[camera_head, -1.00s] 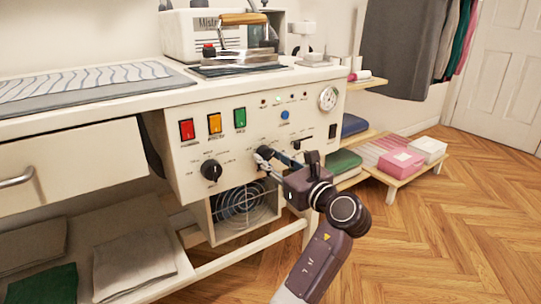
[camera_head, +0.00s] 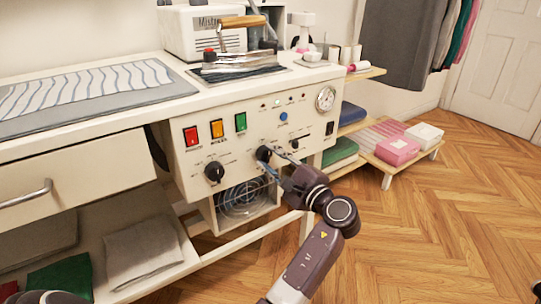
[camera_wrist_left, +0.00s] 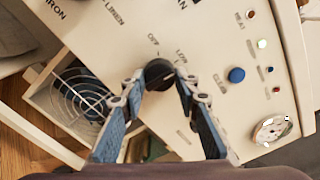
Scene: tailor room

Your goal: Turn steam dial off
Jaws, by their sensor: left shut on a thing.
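The black steam dial (camera_head: 264,153) is the right one of two dials on the cream front panel (camera_head: 185,160). In the left wrist view the dial (camera_wrist_left: 158,73) sits between the two fingertips, with the words OFF and LOW printed around its rim. My left gripper (camera_head: 271,161) reaches the panel from the lower right. In the wrist view this gripper (camera_wrist_left: 159,77) is shut on the dial, one blue-padded finger on each side. The dial's pointer direction is too unclear to read.
Another black dial (camera_head: 214,172) is to the left, below red, amber and green switches (camera_head: 217,128). A blue button (camera_head: 283,116) and a gauge (camera_head: 326,98) are to the upper right. An iron (camera_head: 240,55) stands on the tabletop above. A fan grille (camera_head: 240,198) is below.

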